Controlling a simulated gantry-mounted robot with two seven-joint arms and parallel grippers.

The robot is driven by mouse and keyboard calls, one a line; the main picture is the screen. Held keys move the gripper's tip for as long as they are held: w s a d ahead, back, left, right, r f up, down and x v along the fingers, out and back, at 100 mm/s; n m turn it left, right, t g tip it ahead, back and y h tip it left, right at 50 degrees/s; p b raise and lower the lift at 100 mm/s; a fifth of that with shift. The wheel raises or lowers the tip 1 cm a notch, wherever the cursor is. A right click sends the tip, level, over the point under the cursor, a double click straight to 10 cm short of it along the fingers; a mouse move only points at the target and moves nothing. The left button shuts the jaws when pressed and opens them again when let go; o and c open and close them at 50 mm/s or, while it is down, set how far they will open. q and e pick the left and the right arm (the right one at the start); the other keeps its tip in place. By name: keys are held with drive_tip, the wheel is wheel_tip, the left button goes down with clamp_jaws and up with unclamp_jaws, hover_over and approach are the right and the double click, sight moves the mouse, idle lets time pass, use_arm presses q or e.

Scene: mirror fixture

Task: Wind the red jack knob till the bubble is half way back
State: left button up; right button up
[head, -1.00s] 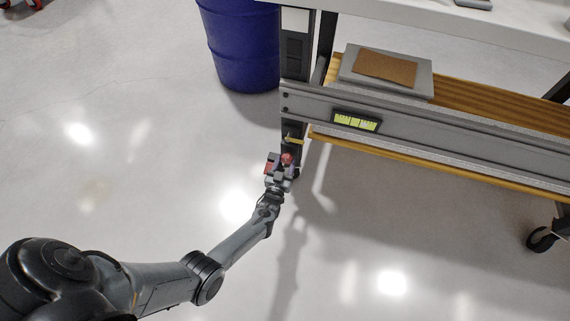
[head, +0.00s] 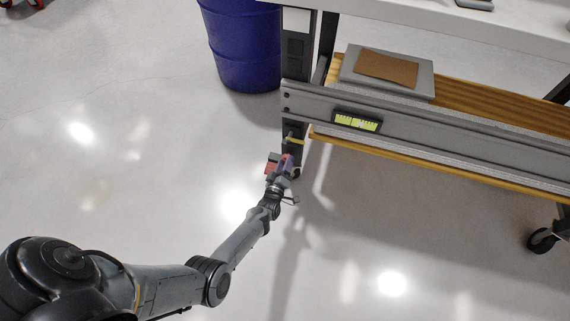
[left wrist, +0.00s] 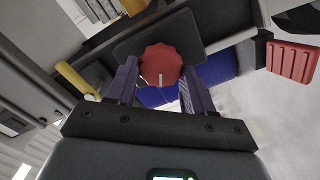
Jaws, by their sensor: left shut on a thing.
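The red jack knob (left wrist: 162,60), round and scalloped with a pale line on its face, shows in the left wrist view in front of a dark plate. My left gripper (head: 286,162) is at the foot of the bench's left leg; in the left wrist view its two purple fingers (left wrist: 159,74) are shut on the knob, one on each side. In the head view the gripper mostly hides the knob. The level vial (head: 356,122), yellow-green with dark marks, is on the grey rail. Its bubble is too small to place surely. My right gripper is out of view.
A yellow bar (head: 295,141) sticks out just above the gripper, and a red pad (left wrist: 292,62) is beside the knob. A blue drum (head: 240,45) stands behind the leg. The lower shelf holds a grey plate (head: 428,85) with a brown sheet. Open floor lies left.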

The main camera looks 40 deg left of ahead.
use_arm(q)
drive_tip(key=shift+n, duration=1)
drive_tip(key=o, duration=1)
drive_tip(key=shift+o, duration=0.2)
drive_tip(key=p+v, duration=0.5)
drive_tip(key=v, duration=0.6)
